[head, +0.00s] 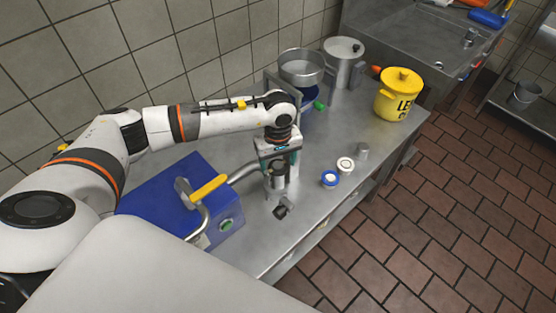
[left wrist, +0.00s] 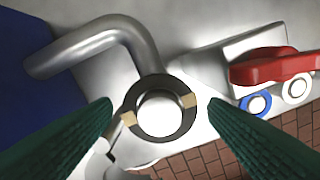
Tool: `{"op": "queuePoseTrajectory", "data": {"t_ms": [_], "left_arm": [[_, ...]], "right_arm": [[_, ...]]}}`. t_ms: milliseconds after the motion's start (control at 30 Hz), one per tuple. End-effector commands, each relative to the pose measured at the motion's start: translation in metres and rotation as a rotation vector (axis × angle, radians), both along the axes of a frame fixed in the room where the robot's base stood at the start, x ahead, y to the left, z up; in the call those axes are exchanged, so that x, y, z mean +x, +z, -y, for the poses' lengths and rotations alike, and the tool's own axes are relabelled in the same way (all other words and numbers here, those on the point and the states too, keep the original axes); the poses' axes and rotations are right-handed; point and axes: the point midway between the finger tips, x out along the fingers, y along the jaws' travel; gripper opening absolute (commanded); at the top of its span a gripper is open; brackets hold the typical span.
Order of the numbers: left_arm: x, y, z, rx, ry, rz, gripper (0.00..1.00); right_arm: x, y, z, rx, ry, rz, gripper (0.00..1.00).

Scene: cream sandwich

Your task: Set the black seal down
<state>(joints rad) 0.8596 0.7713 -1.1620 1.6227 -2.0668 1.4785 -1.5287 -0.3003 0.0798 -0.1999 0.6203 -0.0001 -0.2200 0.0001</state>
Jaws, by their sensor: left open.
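A black ring with two tan pads, which I take for the black seal (left wrist: 183,125), sits around the round pale end of the bent metal pipe (left wrist: 95,40) in the left wrist view; I cannot tell how firmly it is seated. My left gripper (head: 279,165) is open above it, its green fingers (left wrist: 160,104) on either side and apart from the ring. In the head view the gripper covers the seal. The pipe (head: 244,170) comes from the blue machine (head: 160,192). My right gripper is not in view.
A blue-rimmed ring (head: 330,180), a white ring (head: 345,164) and a small metal cup (head: 362,151) stand right of the gripper. A small dark part (head: 281,212) lies near the front edge. A yellow pot (head: 398,98) and metal pots (head: 343,62) stand farther back.

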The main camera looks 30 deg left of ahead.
Motion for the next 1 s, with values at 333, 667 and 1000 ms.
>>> {"op": "queuePoseTrajectory", "data": {"t_ms": [333,667,1000], "left_arm": [[0.001,0.055,-0.004,0.0,-0.001,0.008,0.68],[0.001,0.114,-0.003,-0.001,0.0,0.002,0.68],[0.003,0.139,-0.003,-0.005,0.007,-0.009,0.59]], "right_arm": [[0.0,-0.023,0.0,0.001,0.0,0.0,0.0],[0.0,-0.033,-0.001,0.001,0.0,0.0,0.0],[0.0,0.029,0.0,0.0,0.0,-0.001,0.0]]}}
